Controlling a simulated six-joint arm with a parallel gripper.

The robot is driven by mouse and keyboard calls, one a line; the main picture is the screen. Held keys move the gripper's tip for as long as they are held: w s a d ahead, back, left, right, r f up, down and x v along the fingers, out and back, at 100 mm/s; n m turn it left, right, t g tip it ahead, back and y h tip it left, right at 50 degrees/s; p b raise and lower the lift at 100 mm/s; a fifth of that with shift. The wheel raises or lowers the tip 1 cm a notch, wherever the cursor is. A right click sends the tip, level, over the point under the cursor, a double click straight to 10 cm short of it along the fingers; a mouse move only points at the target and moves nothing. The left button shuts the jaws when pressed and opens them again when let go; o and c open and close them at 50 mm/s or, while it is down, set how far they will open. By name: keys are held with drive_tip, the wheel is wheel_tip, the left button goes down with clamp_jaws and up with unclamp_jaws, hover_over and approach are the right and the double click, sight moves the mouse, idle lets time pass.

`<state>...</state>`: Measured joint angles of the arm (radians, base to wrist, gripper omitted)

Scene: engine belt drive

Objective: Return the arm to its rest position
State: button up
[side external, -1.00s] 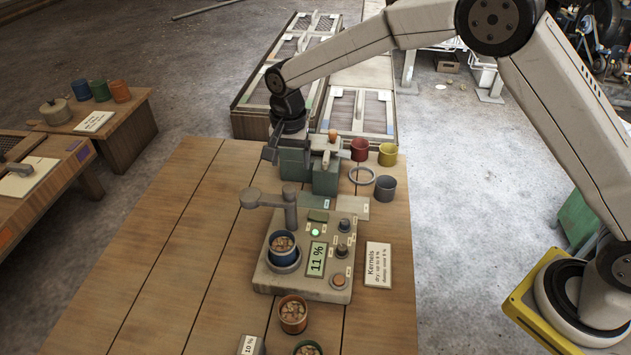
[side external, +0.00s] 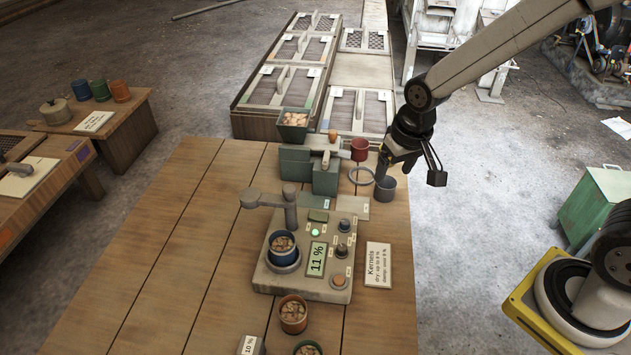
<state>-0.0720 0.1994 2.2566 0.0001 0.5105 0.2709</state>
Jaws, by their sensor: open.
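My gripper (side external: 410,174) hangs in the air at the right edge of the wooden table (side external: 170,255), with its jaws apart and nothing between them. It is in front of the spot by the grey cup (side external: 385,188) and the red cup (side external: 360,149), and its wrist hides part of that area. I cannot tell if it touches anything there. My arm reaches in from the upper right.
A meter reading 11 % (side external: 317,259) holds a blue cup of kernels (side external: 283,244). A kernel-filled orange cup (side external: 293,314) stands in front. A green bin of kernels (side external: 294,122) sits behind the green block (side external: 325,176). Open floor (side external: 490,190) lies to the right.

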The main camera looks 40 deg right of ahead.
drive_tip(key=s+d+f+n, duration=0.1)
drive_tip(key=s+d+n, duration=0.1)
drive_tip(key=s, duration=0.6)
drive_tip(key=shift+d+t, duration=0.3)
